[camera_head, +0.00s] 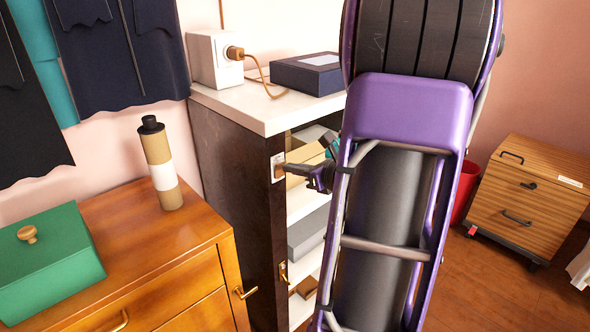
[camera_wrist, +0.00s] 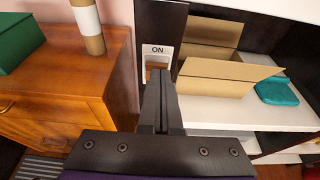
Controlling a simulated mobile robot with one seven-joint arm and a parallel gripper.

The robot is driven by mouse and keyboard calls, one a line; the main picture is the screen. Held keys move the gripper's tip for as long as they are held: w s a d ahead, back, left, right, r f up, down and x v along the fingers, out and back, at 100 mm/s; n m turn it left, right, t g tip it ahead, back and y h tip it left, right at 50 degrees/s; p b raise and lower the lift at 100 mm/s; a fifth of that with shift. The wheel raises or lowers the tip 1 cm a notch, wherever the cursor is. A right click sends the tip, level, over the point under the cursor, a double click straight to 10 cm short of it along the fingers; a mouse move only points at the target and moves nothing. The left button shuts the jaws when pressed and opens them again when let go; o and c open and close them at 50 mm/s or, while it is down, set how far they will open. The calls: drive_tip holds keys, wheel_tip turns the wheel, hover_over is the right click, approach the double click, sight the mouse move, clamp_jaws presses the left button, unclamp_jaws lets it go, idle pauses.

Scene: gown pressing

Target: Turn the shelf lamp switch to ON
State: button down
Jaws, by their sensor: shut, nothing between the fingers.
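The shelf lamp switch (camera_head: 278,166) is a small white plate with a brown rocker, on the front edge of the dark side panel of the shelf cabinet (camera_head: 232,165). In the wrist view the switch plate (camera_wrist: 159,52) shows the word ON above the brown rocker. My gripper (camera_head: 289,172) is shut and empty, its fingertips at the rocker. In the wrist view my gripper (camera_wrist: 159,76) covers the rocker's lower part. I cannot tell whether the tips touch it or which way the rocker is tilted.
Open shelves right of the switch hold a cardboard box (camera_wrist: 215,75) and a teal item (camera_wrist: 277,92). A wooden dresser (camera_head: 150,240) with a green box (camera_head: 50,265) and a bottle (camera_head: 160,165) stands left. A white plug box (camera_head: 212,60) and dark box (camera_head: 305,74) sit on top.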

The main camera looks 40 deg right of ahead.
sight(279, 158)
drive_tip(key=p, duration=0.1)
drive_tip(key=r+g+p, duration=0.1)
drive_tip(key=p, duration=0.1)
drive_tip(key=shift+w+r, duration=0.25)
drive_tip(key=shift+w, duration=0.15)
drive_tip(key=p, duration=0.1)
drive_tip(key=g+p, duration=0.1)
drive_tip(key=p, duration=0.1)
drive_tip(key=shift+w+a+r, duration=0.1)
drive_tip(key=shift+w+r, duration=0.15)
drive_tip(key=shift+w, duration=0.1)
drive_tip(key=shift+w+f+g, duration=0.15)
drive_tip(key=shift+f+g, duration=0.1)
drive_tip(key=shift+g, duration=0.05)
drive_tip(key=shift+w+r+b, duration=0.15)
drive_tip(key=shift+r+b, duration=0.15)
drive_tip(key=shift+r, duration=0.1)
